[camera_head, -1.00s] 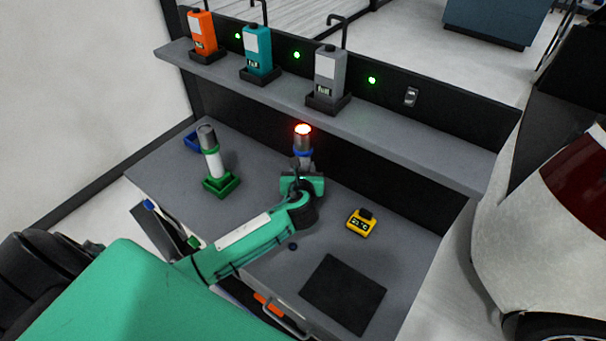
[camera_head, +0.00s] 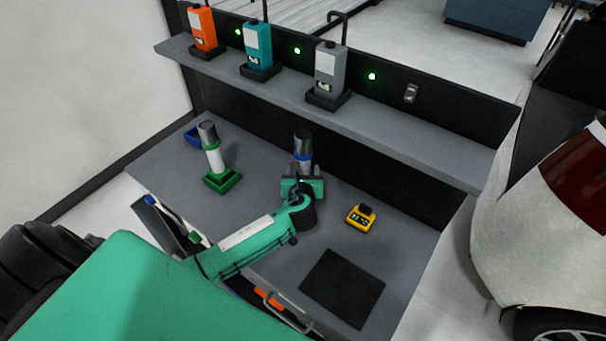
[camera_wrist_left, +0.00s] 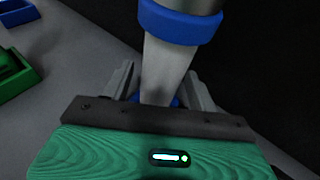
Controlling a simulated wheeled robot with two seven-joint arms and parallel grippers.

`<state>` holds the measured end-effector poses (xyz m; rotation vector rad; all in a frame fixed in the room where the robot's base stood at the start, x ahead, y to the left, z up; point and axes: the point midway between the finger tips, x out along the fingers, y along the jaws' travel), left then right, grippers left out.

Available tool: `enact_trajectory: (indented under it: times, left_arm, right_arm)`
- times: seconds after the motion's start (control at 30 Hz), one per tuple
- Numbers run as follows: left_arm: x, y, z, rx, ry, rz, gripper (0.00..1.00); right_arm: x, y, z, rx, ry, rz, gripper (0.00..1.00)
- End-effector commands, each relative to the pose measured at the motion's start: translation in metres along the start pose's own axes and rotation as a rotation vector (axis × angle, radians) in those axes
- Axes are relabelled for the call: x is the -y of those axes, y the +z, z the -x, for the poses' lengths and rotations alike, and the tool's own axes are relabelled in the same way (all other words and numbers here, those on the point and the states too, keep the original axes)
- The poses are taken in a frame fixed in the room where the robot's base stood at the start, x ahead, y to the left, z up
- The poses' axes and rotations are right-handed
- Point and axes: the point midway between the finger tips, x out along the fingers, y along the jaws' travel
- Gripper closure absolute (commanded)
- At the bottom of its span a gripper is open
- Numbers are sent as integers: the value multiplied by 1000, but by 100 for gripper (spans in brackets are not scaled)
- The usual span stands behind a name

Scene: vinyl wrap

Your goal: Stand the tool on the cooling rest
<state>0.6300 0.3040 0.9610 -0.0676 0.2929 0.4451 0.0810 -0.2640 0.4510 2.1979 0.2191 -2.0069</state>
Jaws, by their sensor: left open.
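A tool with a dark grey nozzle, pale body and blue band (camera_head: 303,143) stands upright at the back of the bench. My left gripper (camera_head: 302,178) is at its lower body, jaws open. In the left wrist view the tool's pale body (camera_wrist_left: 168,65) is between the two fingers (camera_wrist_left: 162,92), with a bit of blue below. The tool's foot is hidden in the head view. A blue tray-like rest (camera_head: 192,137) is at the bench's back left, partly behind a second, green-banded tool (camera_head: 214,158). That one stands in a green rest (camera_head: 222,181). My right gripper is not in view.
A yellow device (camera_head: 361,217) and a black mat (camera_head: 342,288) lie right of my arm. A shelf (camera_head: 400,130) with orange, teal and grey units overhangs the bench's back. Bench (camera_head: 255,140) between the two tools is clear.

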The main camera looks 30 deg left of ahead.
Motion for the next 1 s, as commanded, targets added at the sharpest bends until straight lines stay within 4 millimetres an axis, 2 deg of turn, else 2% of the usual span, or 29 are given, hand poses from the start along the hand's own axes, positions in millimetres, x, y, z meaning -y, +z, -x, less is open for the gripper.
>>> enact_trajectory:
  times: [0.17, 0.63, 0.8, 1.0]
  left_arm:
    - [0, -1, 15, 0, -1, 0, 41]
    - [0, -1, 102, 0, -1, 1, 41]
    - [0, 0, 117, 0, 0, 1, 41]
    - [0, 1, 120, 1, 1, 1, 41]
  right_arm:
    - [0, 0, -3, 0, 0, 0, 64]
    - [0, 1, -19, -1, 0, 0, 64]
    - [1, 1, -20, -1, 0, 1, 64]
    - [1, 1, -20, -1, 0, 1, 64]
